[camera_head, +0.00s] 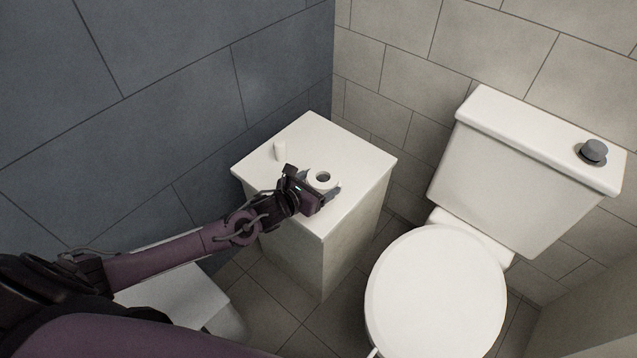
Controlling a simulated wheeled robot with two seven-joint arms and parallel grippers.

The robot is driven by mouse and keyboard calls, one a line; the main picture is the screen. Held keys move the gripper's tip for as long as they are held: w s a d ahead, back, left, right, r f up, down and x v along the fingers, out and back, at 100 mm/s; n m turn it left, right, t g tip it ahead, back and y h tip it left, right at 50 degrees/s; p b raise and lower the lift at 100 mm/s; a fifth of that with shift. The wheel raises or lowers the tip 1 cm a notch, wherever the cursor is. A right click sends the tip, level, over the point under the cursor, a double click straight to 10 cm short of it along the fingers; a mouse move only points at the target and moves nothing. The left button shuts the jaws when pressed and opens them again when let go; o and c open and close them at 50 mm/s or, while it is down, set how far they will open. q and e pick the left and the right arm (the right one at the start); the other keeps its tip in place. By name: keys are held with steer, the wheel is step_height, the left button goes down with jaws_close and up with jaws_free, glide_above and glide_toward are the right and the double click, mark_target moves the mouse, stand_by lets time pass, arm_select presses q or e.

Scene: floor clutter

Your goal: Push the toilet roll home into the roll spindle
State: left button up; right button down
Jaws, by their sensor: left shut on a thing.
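My left gripper (322,189) reaches in from the left and is shut on the roll. Whether the roll touches the cabinet top is hard to tell. My right gripper is not in view.
A white toilet (437,290) with its lid down stands right of the cabinet. Its tank (505,175) carries a grey round object (593,151). A dark tiled wall (190,90) rises behind the cabinet on the left. The back of the cabinet top is clear.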

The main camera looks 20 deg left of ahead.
arm_select(q)
steer(key=shift+f, duration=0.15)
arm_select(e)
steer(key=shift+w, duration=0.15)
arm_select(q)
steer(key=o, duration=1.2)
steer(key=shift+c, duration=0.2)
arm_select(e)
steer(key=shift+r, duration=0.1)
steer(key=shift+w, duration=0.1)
arm_select(q)
steer(key=shift+s+a, duration=0.1)
steer(key=shift+s, duration=0.1)
steer(key=v, duration=0.6)
steer(key=shift+s+a, duration=0.1)
steer(key=shift+s, duration=0.1)
steer(key=shift+s+a+r+p, duration=0.1)
steer(key=shift+s+r+p, duration=0.2)
steer(key=shift+s+r, duration=0.15)
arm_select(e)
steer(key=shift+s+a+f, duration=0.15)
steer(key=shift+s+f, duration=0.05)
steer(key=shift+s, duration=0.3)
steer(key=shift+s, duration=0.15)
